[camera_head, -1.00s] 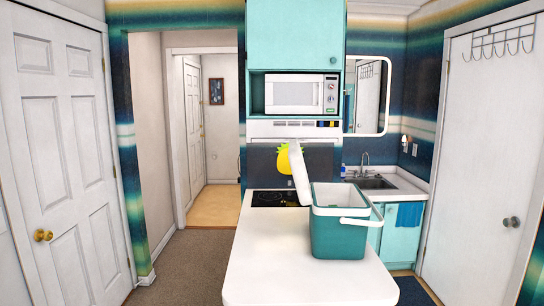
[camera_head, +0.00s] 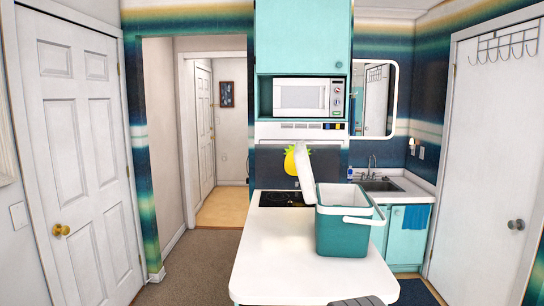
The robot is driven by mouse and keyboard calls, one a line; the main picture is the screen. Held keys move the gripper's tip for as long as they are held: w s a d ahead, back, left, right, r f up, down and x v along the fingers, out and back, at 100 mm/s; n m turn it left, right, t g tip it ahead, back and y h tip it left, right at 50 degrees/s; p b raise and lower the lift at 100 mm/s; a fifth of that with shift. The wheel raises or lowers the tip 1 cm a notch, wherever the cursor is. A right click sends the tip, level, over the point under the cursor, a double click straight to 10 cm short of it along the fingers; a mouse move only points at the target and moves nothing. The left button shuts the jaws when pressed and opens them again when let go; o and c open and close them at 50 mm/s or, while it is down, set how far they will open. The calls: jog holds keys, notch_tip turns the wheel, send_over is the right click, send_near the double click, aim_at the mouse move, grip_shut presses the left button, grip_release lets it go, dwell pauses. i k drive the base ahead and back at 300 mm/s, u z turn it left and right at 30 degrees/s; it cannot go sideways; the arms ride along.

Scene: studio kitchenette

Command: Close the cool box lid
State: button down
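The cool box (camera_head: 341,236) is teal with a white rim and stands on the white counter, right of its middle. Its white lid (camera_head: 305,176) stands open, nearly upright, at the left side of the box and leans a little to the left at its top. The white handle (camera_head: 362,221) sticks out to the front right. My gripper's fingers do not show; only a grey ridged part, probably of my arm, shows at the bottom edge.
The white counter (camera_head: 290,265) is clear left of and in front of the box. A dark hob (camera_head: 280,199) lies behind the lid, with a yellow pineapple shape (camera_head: 290,160) above it. A sink (camera_head: 380,186) is at the back right. Carpeted floor (camera_head: 200,265) is free at left.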

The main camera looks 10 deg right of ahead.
aim_at(301, 158)
jog(key=z, duration=0.05)
jog(key=i, duration=1.65)
jog(key=u, duration=0.05)
